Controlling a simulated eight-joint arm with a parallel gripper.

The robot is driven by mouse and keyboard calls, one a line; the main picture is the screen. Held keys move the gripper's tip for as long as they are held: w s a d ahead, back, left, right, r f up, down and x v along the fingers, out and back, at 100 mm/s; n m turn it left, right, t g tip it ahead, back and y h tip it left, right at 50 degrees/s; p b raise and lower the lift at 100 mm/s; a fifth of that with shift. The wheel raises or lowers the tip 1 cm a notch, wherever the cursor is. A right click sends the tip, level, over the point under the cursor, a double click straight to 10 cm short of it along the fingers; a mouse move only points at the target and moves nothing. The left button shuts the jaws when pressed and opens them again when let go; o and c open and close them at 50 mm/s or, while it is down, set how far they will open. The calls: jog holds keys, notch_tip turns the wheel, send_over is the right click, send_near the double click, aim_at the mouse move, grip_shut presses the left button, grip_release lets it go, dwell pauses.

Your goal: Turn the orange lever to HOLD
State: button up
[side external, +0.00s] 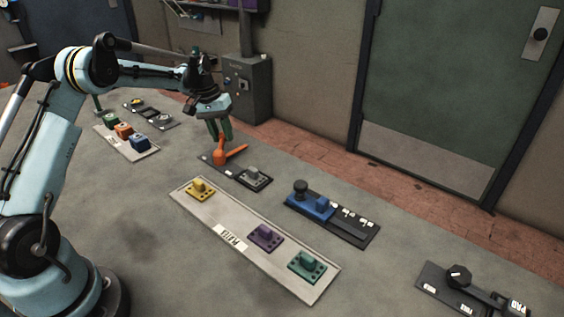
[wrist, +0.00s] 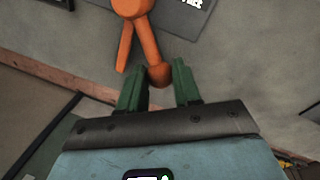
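The orange lever (side external: 219,155) stands on a dark plate near the middle of the table. One arm of it points right and another rises toward my gripper (side external: 221,133). In the wrist view the orange lever (wrist: 145,38) shows at top centre, with a thin arm and a thicker arm ending in a rounded knob. The green fingers of my gripper (wrist: 158,77) are apart, with the knob between their tips. The gap is about the knob's width, and I cannot tell whether both fingers press on it. The plate's lettering is cut off in the wrist view and unreadable in the side view.
A grey block (side external: 253,176) sits on the lever's plate. A pale panel (side external: 205,216) with yellow, purple and teal pieces lies in front. A blue slider unit (side external: 322,210) is to the right, and a black dial unit (side external: 460,280) is farther right. Green, orange and blue buttons (side external: 124,130) lie left.

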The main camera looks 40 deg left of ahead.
aim_at(241, 148)
grip_shut()
jog(key=shift+w+d, duration=0.1)
jog(key=shift+w+d+m, duration=0.25)
jog(key=shift+d+m, duration=0.05)
jog(key=shift+m, duration=0.35)
jog(key=shift+w+d+m, duration=0.2)
jog(key=shift+d+m, duration=0.1)
jog(key=shift+m, duration=0.35)
jog(key=d+m, duration=0.1)
jog(key=m+g, duration=0.1)
jog(key=shift+w+d+m, duration=0.35)
jog(key=shift+m, duration=0.05)
jog(key=d+m, duration=0.1)
jog(key=m, duration=0.1)
jog(key=shift+w+d+m, duration=0.15)
jog(key=shift+d+m, duration=0.15)
jog(key=shift+d, duration=0.05)
jog(key=d+m, duration=0.2)
jog(key=m, duration=0.1)
jog(key=d+m+g, duration=0.1)
jog(key=shift+s+m, duration=0.25)
jog(key=shift+m, duration=0.05)
jog(key=shift+s+d+r+m+g+y, duration=0.1)
jog(key=shift+s+d+m+g+y, duration=0.15)
jog(key=shift+d+m, duration=0.45)
jog(key=shift+s+d+m+g+y, duration=0.15)
jog(key=shift+s+d+m, duration=0.15)
jog(key=shift+m, duration=0.8)
jog(key=shift+d, duration=0.1)
